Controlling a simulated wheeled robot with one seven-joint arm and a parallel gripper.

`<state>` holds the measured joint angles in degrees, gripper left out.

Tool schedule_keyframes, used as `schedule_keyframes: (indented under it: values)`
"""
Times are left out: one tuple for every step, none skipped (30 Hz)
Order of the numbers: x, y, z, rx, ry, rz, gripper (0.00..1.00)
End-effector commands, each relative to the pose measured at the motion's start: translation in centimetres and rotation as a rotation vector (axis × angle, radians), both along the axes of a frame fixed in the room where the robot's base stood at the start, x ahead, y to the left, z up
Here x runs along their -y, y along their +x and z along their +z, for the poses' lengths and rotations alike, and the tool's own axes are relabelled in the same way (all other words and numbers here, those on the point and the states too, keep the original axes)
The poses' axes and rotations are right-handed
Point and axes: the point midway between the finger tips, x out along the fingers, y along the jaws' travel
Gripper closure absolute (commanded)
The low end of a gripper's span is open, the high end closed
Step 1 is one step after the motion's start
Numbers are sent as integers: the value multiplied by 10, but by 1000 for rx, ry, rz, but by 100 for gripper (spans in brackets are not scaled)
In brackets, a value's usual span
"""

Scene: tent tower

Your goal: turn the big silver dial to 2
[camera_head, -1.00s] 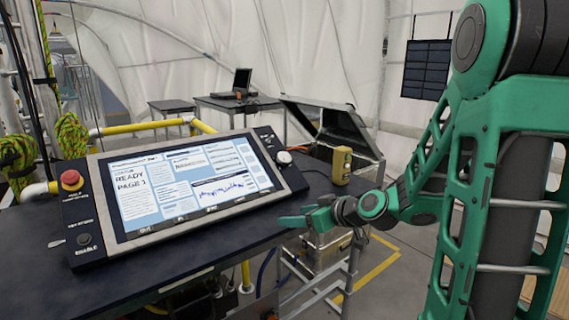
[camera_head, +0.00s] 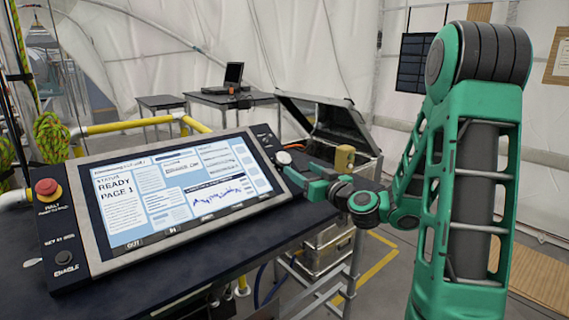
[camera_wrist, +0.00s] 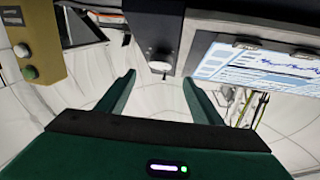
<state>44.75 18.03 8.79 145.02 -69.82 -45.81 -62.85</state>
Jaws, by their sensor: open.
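The big silver dial (camera_head: 283,158) is a round pale knob on the right side panel of the tilted console (camera_head: 180,190). In the wrist view the dial (camera_wrist: 160,67) sticks out from the dark panel, beyond and between my fingertips. My gripper (camera_head: 303,174) is open and empty, just below and right of the dial in the head view. In the wrist view its two green fingers (camera_wrist: 158,78) are spread apart and do not appear to touch the dial. The dial's number marks are too small to read.
A yellow button box (camera_head: 344,158) stands right of my gripper, and shows close at the wrist view's upper left (camera_wrist: 32,45). A red stop button (camera_head: 47,188) is on the console's left. An open metal case (camera_head: 330,125) stands behind.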

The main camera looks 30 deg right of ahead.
Motion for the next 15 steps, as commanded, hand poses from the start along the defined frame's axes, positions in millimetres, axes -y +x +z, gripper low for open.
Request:
schedule_keyframes:
  values:
    - [-3,9,1,3,-3,6,40]
    - [-3,14,1,3,-3,5,40]
    - [-4,21,1,4,-3,6,40]
    - [-5,26,1,3,-3,6,40]
    - [-5,32,1,3,-4,6,40]
    - [-6,39,1,3,-4,6,40]
    - [-7,45,2,4,-3,6,40]
    - [-7,50,1,3,-3,6,40]
    - [-8,56,1,3,-3,6,40]
    - [-8,61,1,3,-3,6,40]
    - [-8,65,1,2,-2,5,40]
    - [-8,71,1,2,-2,5,40]
    - [-9,74,0,1,-1,5,40]
    - [-9,78,0,1,-2,5,40]
    - [-9,81,1,1,-2,4,40]
